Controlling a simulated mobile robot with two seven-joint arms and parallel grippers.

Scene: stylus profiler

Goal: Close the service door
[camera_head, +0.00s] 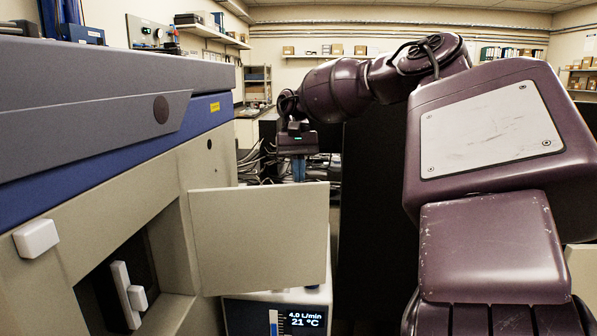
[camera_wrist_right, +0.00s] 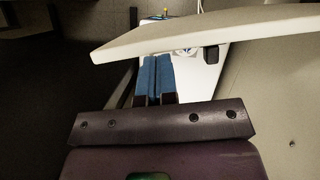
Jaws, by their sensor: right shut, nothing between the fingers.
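The service door (camera_head: 262,238) is a flat beige panel standing open on the side of the large grey and blue profiler (camera_head: 115,190). It sticks out to the right of a dark recess (camera_head: 145,262) that holds a white handle-like part (camera_head: 126,295). My right gripper (camera_head: 299,172) is behind the door's top edge, pointing down, its blue fingers shut and empty. In the right wrist view the fingers (camera_wrist_right: 153,75) are together, near the pale door panel (camera_wrist_right: 215,30); I cannot tell whether they touch it. My left gripper is not in view.
A white unit with a lit display (camera_head: 303,318) stands below and behind the door. Cables (camera_head: 255,160) lie behind the profiler. A small white block (camera_head: 36,238) sticks out of the profiler's front. Shelves line the far walls.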

